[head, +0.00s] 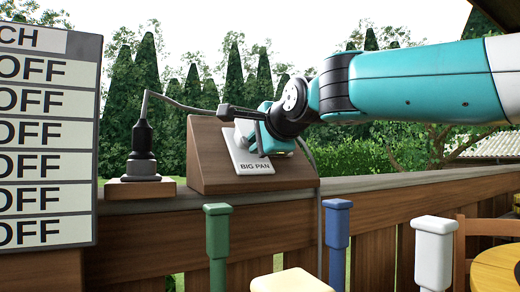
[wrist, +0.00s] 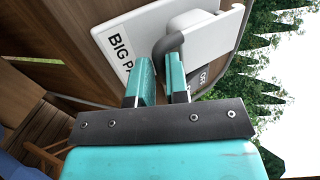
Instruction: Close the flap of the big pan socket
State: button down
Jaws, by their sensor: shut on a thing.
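The big pan socket is a white plate (head: 252,167) labelled BIG PAN on the sloping face of a wooden box (head: 215,160). In the wrist view the plate (wrist: 118,45) is at the top, with its white flap (wrist: 228,38) to the right. The flap appears to stand out from the plate; its exact angle is unclear. A grey curved handle (wrist: 168,42) is by the flap. My gripper (head: 262,137) is at the socket and hides part of it in the head view.
A black plug (head: 142,140) stands upright on a small wooden block at the left, with a grey cable running right. A board (head: 45,130) with OFF labels is at the far left. Green, blue and white posts (head: 217,245) stand before the wooden railing (head: 400,200).

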jog(key=shift+f, duration=0.15)
jog(key=c, duration=1.1)
grip_release()
jog(key=v, duration=1.7)
jog(key=shift+s+p, duration=0.2)
jog(key=shift+p, duration=0.1)
